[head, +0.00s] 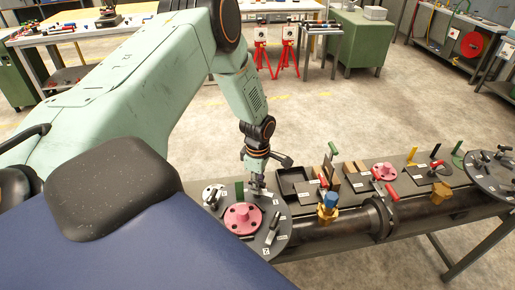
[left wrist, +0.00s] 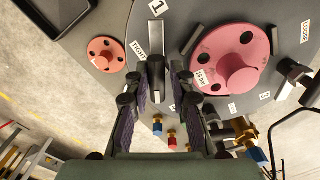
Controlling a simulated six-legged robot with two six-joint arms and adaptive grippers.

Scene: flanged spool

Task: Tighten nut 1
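The round dark flange plate (head: 285,222) carries a pink flanged disc (head: 242,218) and several metal bar-like nut handles. In the left wrist view, a grey metal bar (left wrist: 157,62) stands below a tag marked 1 (left wrist: 157,8), with a TIGHT tag (left wrist: 139,50) at its left and a LOOSE tag (left wrist: 305,31) far right. My left gripper (head: 258,186) is low over the plate's back edge. In the left wrist view its fingers (left wrist: 157,78) are apart, one on each side of the bar; contact cannot be told. My right gripper is out of view.
A dark pipe (head: 330,234) runs right from the plate to another flange (head: 493,172). A brass valve with a blue cap (head: 328,205) stands on the pipe. Black trays (head: 296,180) and red-handled parts lie on the bench behind. A pink disc (left wrist: 237,72) is close beside the right finger.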

